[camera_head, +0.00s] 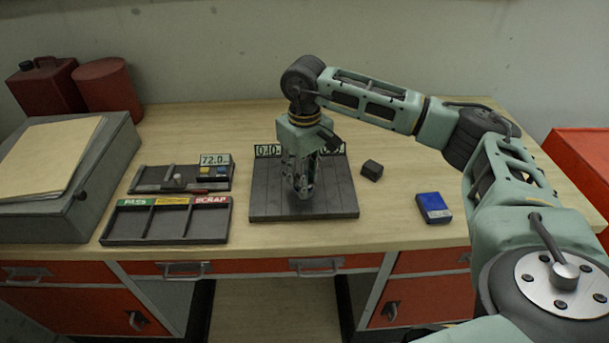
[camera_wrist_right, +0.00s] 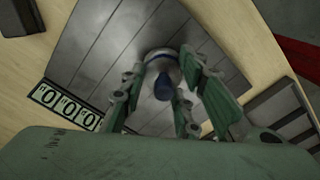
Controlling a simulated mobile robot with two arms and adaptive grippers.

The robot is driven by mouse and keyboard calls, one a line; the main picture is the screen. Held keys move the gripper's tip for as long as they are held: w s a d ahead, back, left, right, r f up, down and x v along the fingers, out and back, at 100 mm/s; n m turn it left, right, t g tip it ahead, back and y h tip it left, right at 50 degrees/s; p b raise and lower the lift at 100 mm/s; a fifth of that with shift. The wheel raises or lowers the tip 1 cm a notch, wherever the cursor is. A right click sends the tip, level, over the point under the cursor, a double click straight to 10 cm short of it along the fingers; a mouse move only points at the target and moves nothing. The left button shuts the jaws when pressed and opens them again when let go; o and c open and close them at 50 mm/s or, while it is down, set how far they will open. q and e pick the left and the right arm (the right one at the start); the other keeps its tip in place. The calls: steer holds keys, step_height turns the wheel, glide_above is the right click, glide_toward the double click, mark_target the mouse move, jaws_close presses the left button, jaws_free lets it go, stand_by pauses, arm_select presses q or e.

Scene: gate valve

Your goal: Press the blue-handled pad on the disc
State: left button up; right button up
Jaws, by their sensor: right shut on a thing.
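My right gripper (camera_head: 303,182) points straight down over a dark grooved plate (camera_head: 262,203) on the bench. In the right wrist view the fingers (camera_wrist_right: 162,72) stand on both sides of the blue handle (camera_wrist_right: 163,88) and are shut on it. A pale round part, seemingly the pad or disc (camera_wrist_right: 158,58), shows just beyond the handle, over the plate (camera_wrist_right: 110,45). The fingers hide much of it, so I cannot tell pad from disc or whether they touch. The head view hides the handle behind the gripper. My left gripper is not in view.
A small dark block (camera_head: 372,170) and a blue box (camera_head: 433,208) lie right of the plate. A grey case (camera_head: 115,165) stands far left.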

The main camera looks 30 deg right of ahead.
steer(key=shift+s+f, duration=0.15)
steer(key=shift+f, duration=0.05)
steer(key=shift+w+r+p, duration=0.2)
steer(key=shift+r+p, duration=0.45)
steer(key=shift+r, duration=0.5)
steer(key=shift+r+p, duration=1.3)
steer(key=shift+r, duration=1.2)
